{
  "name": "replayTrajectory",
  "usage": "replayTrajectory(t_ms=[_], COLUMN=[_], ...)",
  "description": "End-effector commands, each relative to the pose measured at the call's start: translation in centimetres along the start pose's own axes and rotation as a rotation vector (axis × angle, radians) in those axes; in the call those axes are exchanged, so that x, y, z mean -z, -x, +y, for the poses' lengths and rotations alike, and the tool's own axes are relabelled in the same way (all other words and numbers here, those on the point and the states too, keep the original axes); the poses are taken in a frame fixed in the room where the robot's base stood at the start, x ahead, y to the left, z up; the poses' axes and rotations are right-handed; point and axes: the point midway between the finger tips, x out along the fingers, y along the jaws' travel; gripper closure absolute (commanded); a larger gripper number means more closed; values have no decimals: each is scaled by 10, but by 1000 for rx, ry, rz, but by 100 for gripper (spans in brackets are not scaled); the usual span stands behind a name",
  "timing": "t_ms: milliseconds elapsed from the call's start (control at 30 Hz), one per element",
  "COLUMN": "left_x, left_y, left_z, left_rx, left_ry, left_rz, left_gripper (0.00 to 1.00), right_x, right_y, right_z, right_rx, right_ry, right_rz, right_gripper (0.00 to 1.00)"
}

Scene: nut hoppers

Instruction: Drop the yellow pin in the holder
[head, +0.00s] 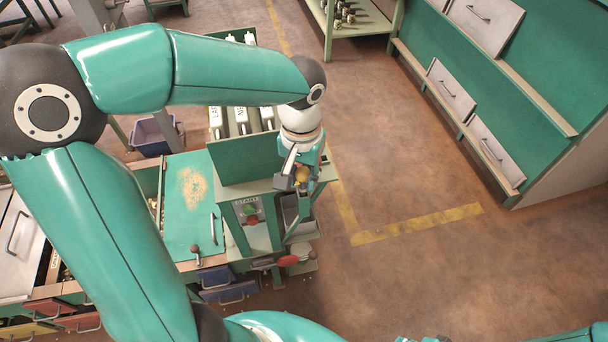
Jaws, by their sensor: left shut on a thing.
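My left gripper (300,178) hangs at the right end of the green bench unit, fingers pointing down. It is shut on the yellow pin (302,174), which shows as a small yellow piece between the fingers. The fingers hide part of the pin. Just below the gripper is an open grey compartment (297,213) at the unit's corner. I cannot tell whether it is the holder, and no other holder shows clearly. The pin appears above this compartment, but the gap is hard to judge.
A control panel with green and red buttons (250,214) is left of the compartment. A green upright panel (247,159) stands behind it, with white-labelled hoppers (240,121) beyond. A red handle (288,260) sticks out below. The floor to the right is clear.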

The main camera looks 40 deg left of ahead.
Motion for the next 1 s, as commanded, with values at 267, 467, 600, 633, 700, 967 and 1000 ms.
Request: replayTrajectory(t_ms=[267,467,600,633,700,967,1000], left_x=[0,0,0,0,0,0,0], left_y=[-12,-13,-12,-12,-12,-12,-12], left_z=[0,0,0,0,0,0,0], left_rx=[0,0,0,0,0,0,0], left_ry=[0,0,0,0,0,0,-1], left_rz=[0,0,0,0,0,0,0], left_gripper=[100,100,100,65,53,40,40], right_x=[0,0,0,0,0,0,0], right_y=[-10,-10,-10,-10,-10,-10,-10], right_z=[4,4,4,4,4,4,4], right_rx=[0,0,0,0,0,0,0], right_ry=[0,0,0,0,0,0,0], right_rz=[0,0,0,0,0,0,0], right_gripper=[62,62,62,62,62,62,62])
